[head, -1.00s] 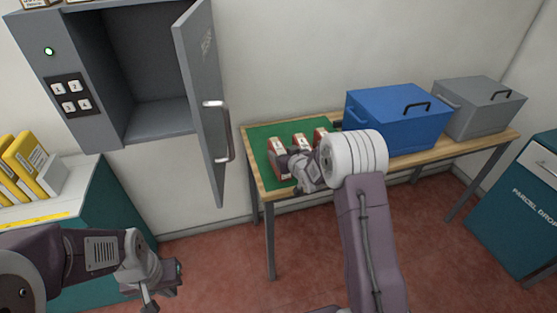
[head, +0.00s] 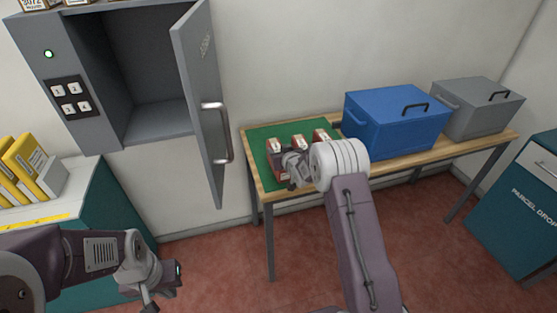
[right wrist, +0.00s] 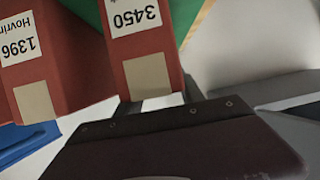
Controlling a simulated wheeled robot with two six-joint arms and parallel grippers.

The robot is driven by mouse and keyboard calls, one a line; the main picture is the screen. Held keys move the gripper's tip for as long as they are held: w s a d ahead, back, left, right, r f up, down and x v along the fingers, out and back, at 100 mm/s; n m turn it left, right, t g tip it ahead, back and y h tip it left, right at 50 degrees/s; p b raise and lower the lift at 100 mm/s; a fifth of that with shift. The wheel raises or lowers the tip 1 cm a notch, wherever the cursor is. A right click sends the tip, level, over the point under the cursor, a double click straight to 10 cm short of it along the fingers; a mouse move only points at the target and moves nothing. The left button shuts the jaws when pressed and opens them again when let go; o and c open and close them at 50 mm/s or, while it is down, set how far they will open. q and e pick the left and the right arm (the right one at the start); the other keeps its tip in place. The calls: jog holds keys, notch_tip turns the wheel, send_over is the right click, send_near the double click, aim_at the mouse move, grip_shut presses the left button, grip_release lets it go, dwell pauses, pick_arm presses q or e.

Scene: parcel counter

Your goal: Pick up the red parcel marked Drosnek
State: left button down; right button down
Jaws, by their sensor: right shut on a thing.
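Several red parcels with white labels stand on the green mat (head: 258,140) of the table. My right gripper (head: 284,163) is at the front of the leftmost red parcel (head: 275,147) and shut on it. In the right wrist view, the gripper (right wrist: 160,101) has its fingers at the parcel marked 3450 (right wrist: 150,50); the name on its label is out of frame. A neighbouring red parcel (right wrist: 35,75) reads 1396 and a cut-off name beginning Hovrin. The name Drosnek is not readable. My left gripper (head: 165,282) hangs empty at lower left, its fingers unclear.
A blue lidded box (head: 398,125) and a grey lidded box (head: 478,108) stand right of the mat. A grey locker (head: 150,75) with its door (head: 203,100) open is at left. Yellow binders (head: 28,160) stand on the teal cabinet. Red floor lies in front.

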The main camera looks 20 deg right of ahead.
notch_tip(320, 180, up, 10)
jog(key=shift+p, duration=0.6)
